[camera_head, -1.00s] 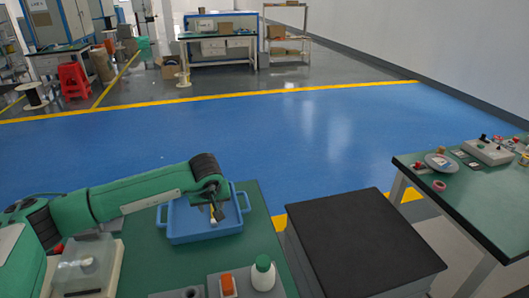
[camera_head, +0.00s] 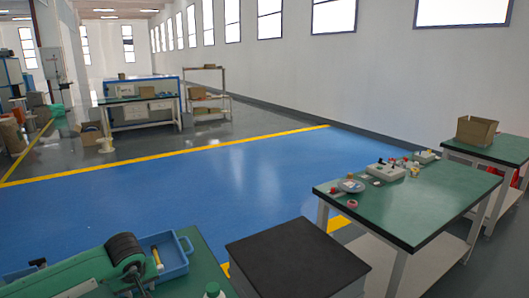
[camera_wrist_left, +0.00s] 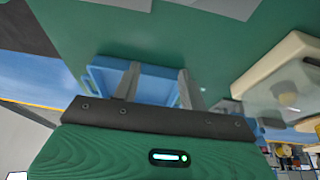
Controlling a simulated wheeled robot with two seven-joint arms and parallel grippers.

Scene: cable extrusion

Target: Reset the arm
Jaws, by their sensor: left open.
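My left arm shows at the bottom left of the head view, beside the near-left side of a blue tray (camera_head: 175,263) with a side handle. Its fingertips are not clear in that view. In the left wrist view my left gripper (camera_wrist_left: 159,82) is open, its two grey fingers apart with nothing between them. The blue tray (camera_wrist_left: 108,76) shows behind and between the fingers, on the green tabletop (camera_wrist_left: 190,45). A small yellowish item (camera_head: 156,258) is at the tray in the head view. My right gripper is in neither view.
A black-topped stand (camera_head: 295,258) is right of the tray's table. A green table (camera_head: 410,205) with small parts stands farther right, and another holds a cardboard box (camera_head: 477,131). A pale fixture (camera_wrist_left: 285,75) is beside the gripper. The blue floor (camera_head: 230,180) is clear.

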